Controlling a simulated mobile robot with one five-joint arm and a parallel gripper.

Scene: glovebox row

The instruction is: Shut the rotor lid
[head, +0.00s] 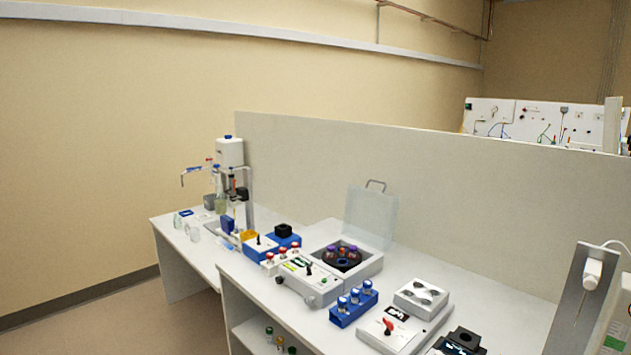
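The rotor lid (370,216) is a clear, slightly bluish panel with a grey loop handle (376,184) at its top edge. It stands raised, close to upright, at the back of the white centrifuge (365,269) on the bench. The dark rotor (340,262) lies uncovered in the centrifuge's opening, with purple- and orange-topped tubes in it. The front panel (308,283) carries knobs and a green-marked display. My gripper does not show in the head view.
A blue rack of capped vials (354,303) stands right of the centrifuge, near a white device with a red knob (388,328). Red-capped vials (283,256) and blue blocks (261,247) stand to its left. A grey partition (450,200) runs behind the bench. Floor (110,310) is clear at left.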

